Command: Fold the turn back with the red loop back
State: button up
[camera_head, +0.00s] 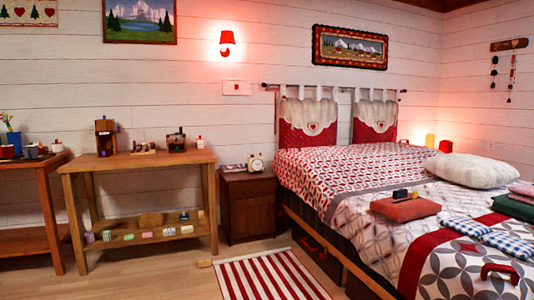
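A red loop (500,271) lies on the bed at the lower right, on a grey cover with white star-like shapes (455,278). This patterned part runs out of the picture at the bottom, and a red band (420,258) borders it. I cannot tell where the turn back's free edge is. Further up the bed, a red and white patterned cover (335,170) lies by the headboard. My gripper is not in view.
Blue checked cloths (466,226), a red cushion-like block (405,207) with a dark item on it, a white pillow (472,170) and folded textiles (515,206) lie on the bed. A striped rug (268,278) lies beside it. A nightstand (248,205) and wooden tables stand along the wall.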

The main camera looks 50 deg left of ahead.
aim_at(286, 162)
jog(key=u, duration=1.45)
jog(key=i+u, duration=0.35)
jog(key=i, duration=1.4)
jog(key=i+j, duration=0.1)
jog(key=i, duration=1.1)
jog(key=i+j+z, duration=0.1)
jog(key=i, duration=1.1)
jog(key=i+j, duration=0.15)
jog(key=i, duration=1.05)
